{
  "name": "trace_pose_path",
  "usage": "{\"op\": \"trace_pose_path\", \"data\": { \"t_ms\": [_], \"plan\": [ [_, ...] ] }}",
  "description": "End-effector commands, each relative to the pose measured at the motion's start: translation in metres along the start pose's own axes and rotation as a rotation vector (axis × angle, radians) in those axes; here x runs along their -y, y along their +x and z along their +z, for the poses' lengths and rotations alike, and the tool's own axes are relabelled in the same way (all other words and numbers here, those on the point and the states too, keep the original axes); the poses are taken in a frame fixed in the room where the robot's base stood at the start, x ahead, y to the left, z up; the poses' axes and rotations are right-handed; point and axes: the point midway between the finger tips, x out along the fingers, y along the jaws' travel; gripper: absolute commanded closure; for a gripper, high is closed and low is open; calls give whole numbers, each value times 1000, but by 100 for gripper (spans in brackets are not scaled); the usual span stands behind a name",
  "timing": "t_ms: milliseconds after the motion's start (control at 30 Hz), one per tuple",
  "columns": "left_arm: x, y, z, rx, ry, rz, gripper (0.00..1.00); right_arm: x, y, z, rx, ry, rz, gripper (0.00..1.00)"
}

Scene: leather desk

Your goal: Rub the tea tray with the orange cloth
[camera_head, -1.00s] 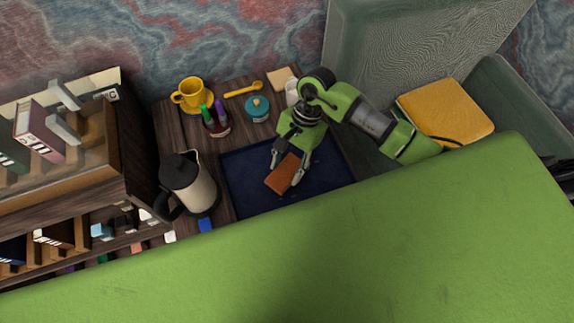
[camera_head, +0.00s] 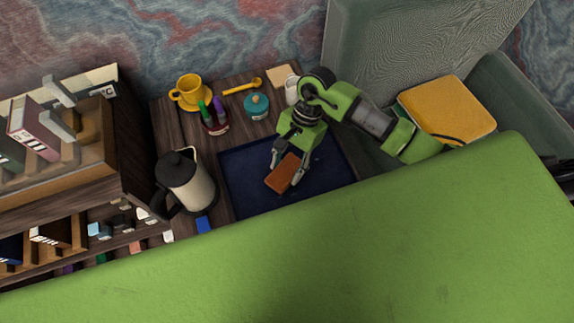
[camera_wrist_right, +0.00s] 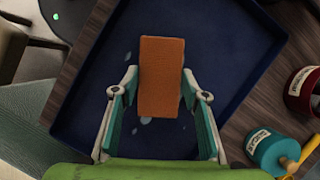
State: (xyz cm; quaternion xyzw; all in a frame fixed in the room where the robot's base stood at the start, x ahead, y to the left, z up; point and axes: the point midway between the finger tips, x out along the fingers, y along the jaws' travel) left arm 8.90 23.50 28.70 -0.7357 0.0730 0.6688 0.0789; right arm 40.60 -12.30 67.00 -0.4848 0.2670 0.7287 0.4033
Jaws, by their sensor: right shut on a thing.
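The tea tray is a dark blue, shallow rectangular tray (camera_head: 240,190) on the dark wooden desk. The orange cloth (camera_head: 283,173) is a folded rectangular block over the middle of the tray. My right gripper (camera_head: 287,167) is shut on it, with one finger at each side. The right wrist view shows the cloth (camera_wrist_right: 161,85) between both fingers of my right gripper (camera_wrist_right: 158,80), over the blue tray floor (camera_wrist_right: 225,45). Pale spots (camera_wrist_right: 145,120) show on the tray near the cloth. Whether the cloth's underside touches the tray is hidden. My left gripper is not in view.
A coffee pot (camera_head: 190,187) stands left of the tray. Behind are a yellow cup (camera_head: 190,92), a pen holder (camera_head: 214,124), a teal jar (camera_head: 256,105), a yellow spoon (camera_head: 242,87) and a white cup (camera_head: 292,92). A shelf stands at left, a grey-green chair at right.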

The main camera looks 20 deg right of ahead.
Motion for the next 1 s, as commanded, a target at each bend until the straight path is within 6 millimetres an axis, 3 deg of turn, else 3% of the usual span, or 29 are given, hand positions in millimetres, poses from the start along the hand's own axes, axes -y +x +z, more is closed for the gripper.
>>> {"op": "trace_pose_path", "data": {
  "t_ms": [400, 1000],
  "plan": [
    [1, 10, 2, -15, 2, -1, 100, 0, 12, -5, 0, 0, 0, 76],
    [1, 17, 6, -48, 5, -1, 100, -16, 3, -32, 0, 0, -1, 76]
  ]
}}
